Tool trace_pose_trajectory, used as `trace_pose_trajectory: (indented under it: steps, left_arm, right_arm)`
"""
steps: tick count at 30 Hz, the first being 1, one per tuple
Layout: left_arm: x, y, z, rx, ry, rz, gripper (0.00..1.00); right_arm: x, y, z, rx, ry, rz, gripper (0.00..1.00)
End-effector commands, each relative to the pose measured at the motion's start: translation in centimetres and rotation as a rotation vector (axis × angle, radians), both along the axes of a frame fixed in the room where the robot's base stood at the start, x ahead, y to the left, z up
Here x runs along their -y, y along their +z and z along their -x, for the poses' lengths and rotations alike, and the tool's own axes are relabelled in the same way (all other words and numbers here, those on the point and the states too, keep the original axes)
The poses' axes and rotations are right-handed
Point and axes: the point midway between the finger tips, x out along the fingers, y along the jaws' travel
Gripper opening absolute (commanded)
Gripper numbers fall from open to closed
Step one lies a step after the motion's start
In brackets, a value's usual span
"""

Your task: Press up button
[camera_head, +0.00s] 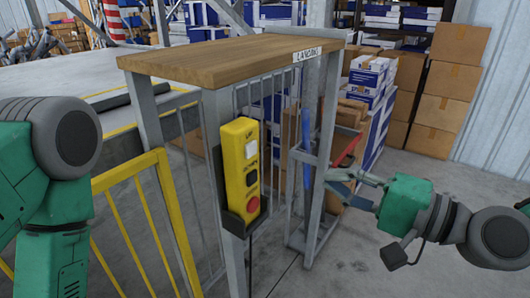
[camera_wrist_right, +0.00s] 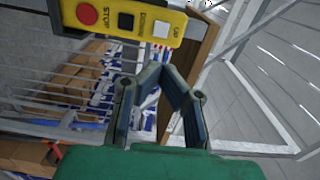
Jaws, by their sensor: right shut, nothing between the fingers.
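A yellow control box (camera_head: 237,165) hangs in a dark holder on a grey post of the wood-topped stand. It carries a white up button (camera_head: 251,149) at the top, a black button (camera_head: 251,181) in the middle and a red stop button (camera_head: 253,205) at the bottom. My right gripper (camera_head: 328,178) is to the right of the box, apart from it, shut and empty. In the right wrist view the gripper's tips (camera_wrist_right: 160,70) lie just below the white up button (camera_wrist_right: 161,30) in the picture. My left gripper is out of view.
The wooden top (camera_head: 235,60) overhangs the box, with a "LANDING" sign (camera_head: 306,54) at its corner. A yellow railing (camera_head: 135,180) stands left of the box. A grey metal frame (camera_head: 310,205) stands close to my right gripper. Cardboard boxes (camera_head: 448,85) are stacked behind.

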Motion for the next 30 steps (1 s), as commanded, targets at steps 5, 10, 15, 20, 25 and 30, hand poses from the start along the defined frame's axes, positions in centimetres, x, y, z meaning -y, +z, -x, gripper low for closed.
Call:
trace_pose_trajectory:
  steps: [5,10,15,20,25,30]
  left_arm:
    - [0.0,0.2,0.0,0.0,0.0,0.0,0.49]
    - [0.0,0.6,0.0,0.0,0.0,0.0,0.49]
    - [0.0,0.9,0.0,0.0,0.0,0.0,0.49]
    - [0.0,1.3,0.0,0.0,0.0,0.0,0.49]
    - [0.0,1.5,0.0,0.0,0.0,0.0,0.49]
    - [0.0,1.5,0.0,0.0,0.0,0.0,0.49]
  right_arm:
    - [-1.4,0.0,-1.0,0.001,0.002,0.002,0.0]
    - [-4.0,0.0,-2.8,0.0,0.004,0.001,0.0]
    - [-6.9,0.0,-5.0,0.0,0.003,0.0,0.0]
    - [-9.2,0.0,-6.6,0.0,0.002,0.0,0.0]
    - [-10.6,0.1,-7.7,0.0,0.001,-0.002,0.0]
    - [-11.0,0.0,-8.0,0.0,0.001,-0.003,0.0]
